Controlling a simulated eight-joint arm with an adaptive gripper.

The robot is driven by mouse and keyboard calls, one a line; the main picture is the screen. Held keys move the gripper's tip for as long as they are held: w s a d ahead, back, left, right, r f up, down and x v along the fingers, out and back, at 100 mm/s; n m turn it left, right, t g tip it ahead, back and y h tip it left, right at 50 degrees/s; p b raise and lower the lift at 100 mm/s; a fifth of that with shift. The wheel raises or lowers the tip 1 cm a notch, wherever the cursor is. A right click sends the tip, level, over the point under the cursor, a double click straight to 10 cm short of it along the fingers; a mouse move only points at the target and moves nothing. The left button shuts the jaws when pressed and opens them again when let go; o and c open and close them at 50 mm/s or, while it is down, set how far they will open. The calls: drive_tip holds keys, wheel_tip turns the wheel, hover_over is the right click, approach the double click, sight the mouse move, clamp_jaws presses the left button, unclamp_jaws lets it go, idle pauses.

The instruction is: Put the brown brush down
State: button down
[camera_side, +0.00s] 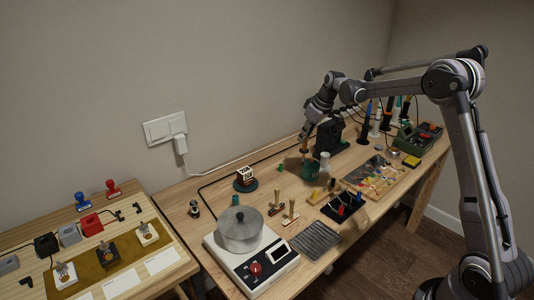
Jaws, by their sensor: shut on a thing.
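My gripper (306,134) points down over the back middle of the table. It is shut on the brown brush (304,147), which hangs below the fingers as a small tan-brown piece. The brush is just above or at the dark green cup (310,170); I cannot tell whether its lower end is inside the cup. A pale white bottle-like piece (325,161) stands right beside the cup.
A hot plate (250,262) with a metal pot (240,229) stands at the front left. Two small wooden-handled brushes (290,213), a dark ridged mat (316,241) and a black tray (344,208) lie in front. A dark device (329,135) stands close behind my gripper.

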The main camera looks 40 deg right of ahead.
drive_tip(key=w+a+f, duration=0.3)
drive_tip(key=f, duration=0.4)
drive_tip(key=shift+w+a, duration=0.3)
drive_tip(key=shift+w, duration=0.1)
drive_tip(key=shift+f, duration=0.25)
drive_tip(key=c, duration=1.3)
unclamp_jaws()
drive_tip(key=shift+r, duration=0.1)
